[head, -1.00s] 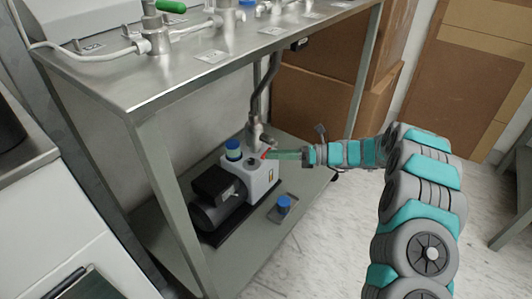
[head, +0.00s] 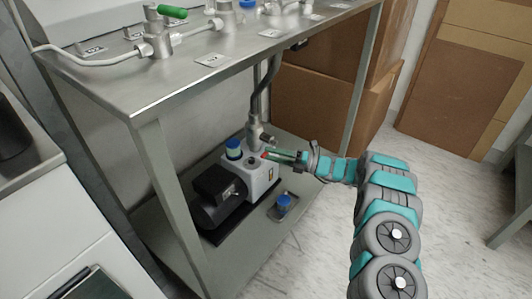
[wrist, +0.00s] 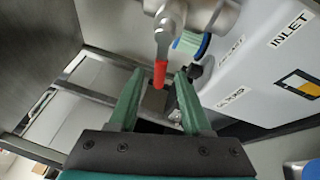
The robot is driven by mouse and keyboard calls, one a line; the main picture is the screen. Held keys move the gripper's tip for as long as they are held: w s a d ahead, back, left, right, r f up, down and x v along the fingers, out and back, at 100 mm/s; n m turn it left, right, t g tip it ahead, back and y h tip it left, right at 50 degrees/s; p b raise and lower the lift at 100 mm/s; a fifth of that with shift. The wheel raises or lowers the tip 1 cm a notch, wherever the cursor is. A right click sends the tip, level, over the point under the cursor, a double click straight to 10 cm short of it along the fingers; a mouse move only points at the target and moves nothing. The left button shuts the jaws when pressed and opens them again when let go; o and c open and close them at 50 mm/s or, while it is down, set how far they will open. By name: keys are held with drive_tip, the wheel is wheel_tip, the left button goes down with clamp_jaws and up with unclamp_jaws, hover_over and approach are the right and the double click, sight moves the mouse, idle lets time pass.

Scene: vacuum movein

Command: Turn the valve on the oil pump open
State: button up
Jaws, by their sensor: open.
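The oil pump (head: 238,183) stands on the lower shelf of a metal bench, with a white body and dark motor. In the wrist view its white housing (wrist: 262,70) carries an INLET label at the right. The valve (wrist: 190,14) is a metal fitting above the pump, with a lever whose red-tipped handle (wrist: 160,74) points down the picture. My gripper (wrist: 157,82) is open, with its two green fingers on either side of the red tip; contact cannot be told. In the head view my gripper (head: 280,154) reaches in from the right beside the pump's top.
The bench top (head: 205,70) lies above the pump, and a bench leg (head: 168,200) stands at its left. A blue-capped container (head: 284,203) sits in a small tray on the lower shelf. Cardboard boxes (head: 315,105) stand behind.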

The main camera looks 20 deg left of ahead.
drive_tip(key=shift+a+r, duration=0.15)
drive_tip(key=shift+a, duration=1)
clamp_jaws()
idle(0.6)
